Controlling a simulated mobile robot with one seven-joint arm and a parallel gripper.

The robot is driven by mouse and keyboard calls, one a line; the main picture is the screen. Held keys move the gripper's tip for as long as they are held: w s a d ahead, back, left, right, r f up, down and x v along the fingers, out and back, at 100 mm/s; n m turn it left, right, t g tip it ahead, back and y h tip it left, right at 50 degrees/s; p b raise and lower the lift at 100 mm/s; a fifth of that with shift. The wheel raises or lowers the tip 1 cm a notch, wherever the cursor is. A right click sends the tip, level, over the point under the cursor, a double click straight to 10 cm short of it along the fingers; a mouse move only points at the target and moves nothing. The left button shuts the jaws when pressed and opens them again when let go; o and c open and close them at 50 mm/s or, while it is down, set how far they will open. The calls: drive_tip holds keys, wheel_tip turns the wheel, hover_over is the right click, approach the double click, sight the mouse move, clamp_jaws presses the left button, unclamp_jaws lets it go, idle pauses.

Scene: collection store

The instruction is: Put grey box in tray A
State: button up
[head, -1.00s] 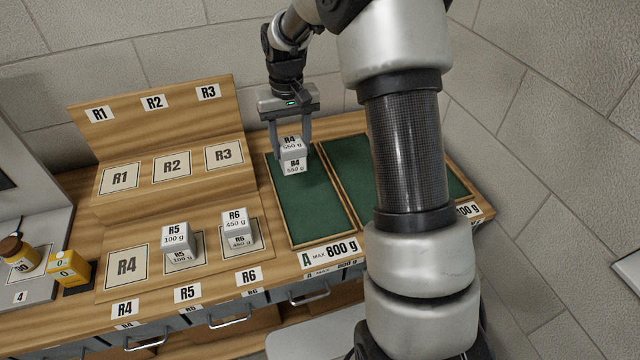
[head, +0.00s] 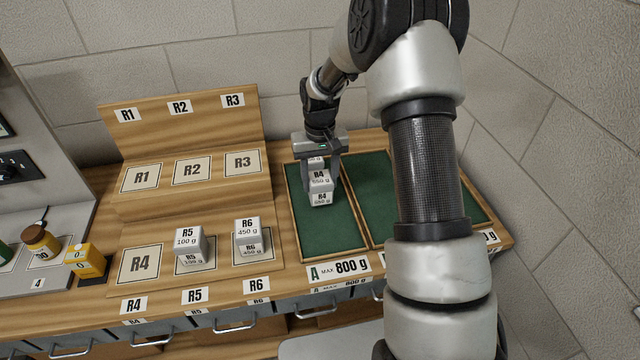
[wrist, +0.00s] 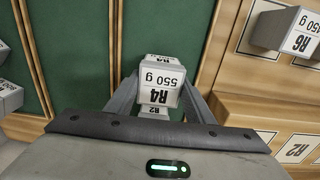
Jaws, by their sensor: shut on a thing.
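The grey box (head: 320,182), marked R4 550 g, is held between the fingers of my gripper (head: 322,176). It is over the far part of tray A (head: 336,236), a green-floored tray with a wooden rim and an "A MAX 800 g" label. In the wrist view the box (wrist: 160,88) sits between the two fingers, with the green floor (wrist: 80,52) beside it. My gripper is shut on the box. I cannot tell whether the underside touches the tray floor.
Grey boxes R5 (head: 190,243) and R6 (head: 248,234) stand on their marked places to the left. The stepped wooden rack (head: 188,142) rises left of tray A. A second green tray (head: 372,188) lies to the right, partly hidden by my arm. Yellow items (head: 85,260) stand far left.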

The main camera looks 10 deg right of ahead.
drive_tip(key=shift+f, duration=0.85)
drive_tip(key=shift+f, duration=0.1)
drive_tip(key=o, duration=1.4)
drive_tip(key=shift+f, duration=0.1)
drive_tip(key=shift+o, duration=0.2)
